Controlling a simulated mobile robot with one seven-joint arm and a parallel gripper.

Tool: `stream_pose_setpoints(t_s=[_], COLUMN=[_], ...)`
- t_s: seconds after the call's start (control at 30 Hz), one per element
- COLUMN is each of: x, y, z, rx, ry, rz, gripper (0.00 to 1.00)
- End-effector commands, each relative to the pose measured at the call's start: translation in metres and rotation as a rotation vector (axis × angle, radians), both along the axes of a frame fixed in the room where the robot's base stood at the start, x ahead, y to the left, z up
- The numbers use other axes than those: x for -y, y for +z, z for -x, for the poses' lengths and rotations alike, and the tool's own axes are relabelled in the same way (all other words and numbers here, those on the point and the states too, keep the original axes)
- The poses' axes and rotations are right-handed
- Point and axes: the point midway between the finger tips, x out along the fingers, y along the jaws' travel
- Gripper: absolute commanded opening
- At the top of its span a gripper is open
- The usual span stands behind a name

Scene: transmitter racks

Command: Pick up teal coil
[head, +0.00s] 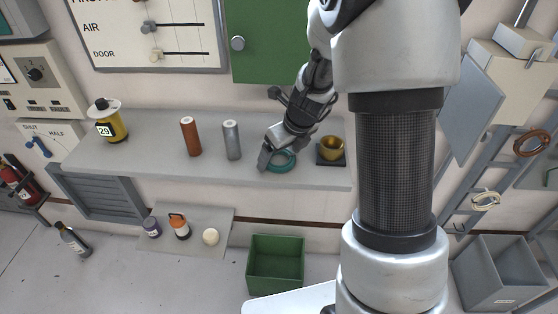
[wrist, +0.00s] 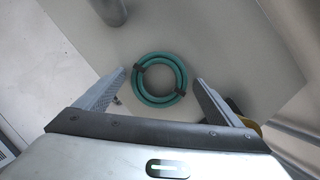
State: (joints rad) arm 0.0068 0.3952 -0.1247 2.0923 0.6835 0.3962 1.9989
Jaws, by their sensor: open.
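The teal coil (head: 283,161) lies flat on the grey shelf (head: 270,178), right of the grey cylinder. In the wrist view the teal coil (wrist: 160,57) is a ring with two dark bands, seen whole. My gripper (head: 268,158) is at the coil in the head view and partly covers it. In the wrist view my gripper (wrist: 160,77) is open, with one finger on each side of the coil and nothing held. I cannot tell how high the fingertips are above the shelf.
An orange-brown cylinder (head: 190,136) and a grey cylinder (head: 232,140) stand left of the coil. A brass cup (head: 331,147) on a dark base stands close on the right. A yellow spool (head: 110,121) stands at the far left. A green bin (head: 275,265) is below the shelf.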

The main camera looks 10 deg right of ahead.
Motion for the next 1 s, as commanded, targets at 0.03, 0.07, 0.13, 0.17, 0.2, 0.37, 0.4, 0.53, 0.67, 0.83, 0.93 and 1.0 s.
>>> stream_pose_setpoints(t_s=[0.03,0.07,0.13,0.17,0.2,0.37,0.4,0.53,0.67,0.83,0.93,1.0], x=[0.0,0.0,0.0,0.0,0.0,0.0,0.0,0.0,0.0,-0.001,-0.001,-0.001], y=[0.0,0.0,0.0,0.0,0.001,0.001,0.001,0.001,0.003,0.025,0.047,0.061], z=[0.0,0.0,0.0,0.0,0.0,0.0,0.0,0.0,0.0,-0.001,-0.001,-0.001], rx=[0.0,0.001,0.0,0.0,0.0,0.0,0.0,0.001,0.001,0.005,0.006,0.005], ry=[0.0,0.0,0.0,0.0,0.0,0.0,0.0,0.0,0.001,0.003,0.004,0.003], rz=[0.0,0.0,0.0,0.0,0.0,0.0,0.0,0.0,0.001,0.001,0.001,0.001], gripper=[0.88,0.88,0.88,0.87,0.8,0.53,0.46,0.41,0.41,0.41,0.41,0.41])
